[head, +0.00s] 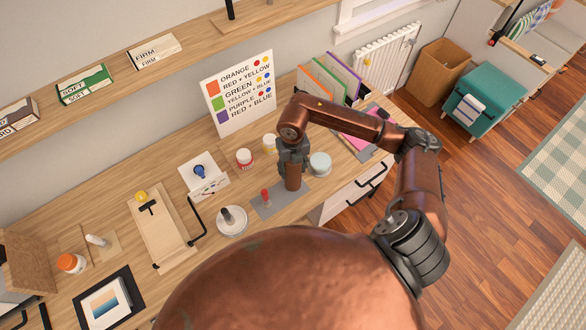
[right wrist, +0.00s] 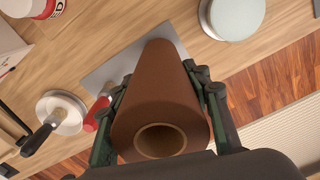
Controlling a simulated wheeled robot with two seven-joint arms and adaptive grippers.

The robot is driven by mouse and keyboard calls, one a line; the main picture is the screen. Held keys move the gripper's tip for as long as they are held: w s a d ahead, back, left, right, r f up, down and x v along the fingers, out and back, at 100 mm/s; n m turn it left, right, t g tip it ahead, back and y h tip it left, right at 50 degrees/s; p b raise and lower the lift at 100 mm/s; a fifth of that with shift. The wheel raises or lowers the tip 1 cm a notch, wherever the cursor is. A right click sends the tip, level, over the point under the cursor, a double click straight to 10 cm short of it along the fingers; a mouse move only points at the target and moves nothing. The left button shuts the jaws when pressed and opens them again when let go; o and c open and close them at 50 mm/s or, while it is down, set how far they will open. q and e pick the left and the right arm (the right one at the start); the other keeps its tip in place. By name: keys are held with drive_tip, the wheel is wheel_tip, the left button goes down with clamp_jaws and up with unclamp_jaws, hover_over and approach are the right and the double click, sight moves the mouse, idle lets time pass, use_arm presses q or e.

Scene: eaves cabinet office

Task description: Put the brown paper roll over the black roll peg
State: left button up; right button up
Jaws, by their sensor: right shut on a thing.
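The brown paper roll (head: 292,180) is a plain brown tube. My right gripper (head: 291,155) is shut on it and holds it roughly upright over the grey mat. In the right wrist view the roll (right wrist: 160,95) sits between both fingers, its hollow near end facing the camera. I cannot tell whether its lower end touches the mat. A black upright post (head: 230,8) stands on the wall shelf at the top of the head view, cut off by the frame; it looks like the roll peg. The roll is well apart from it. My left gripper is not in view.
The grey mat (head: 268,203) carries a red-handled tool (head: 265,196). A white dish (head: 232,226) with a black-handled tool and a round pale-lidded tin (head: 320,163) flank the roll. A colour chart (head: 238,92) stands behind, below the shelf (head: 160,62).

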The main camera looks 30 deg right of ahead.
drive_tip(key=shift+f, duration=0.3)
drive_tip(key=shift+f, duration=0.2)
drive_tip(key=o, duration=1.3)
drive_tip(key=shift+r, duration=0.1)
wheel_tip(320, 180, up, 8)
drive_tip(key=shift+s+d+f+b, duration=0.1)
drive_tip(key=shift+f+b, duration=0.1)
drive_tip(key=shift+b, duration=0.3)
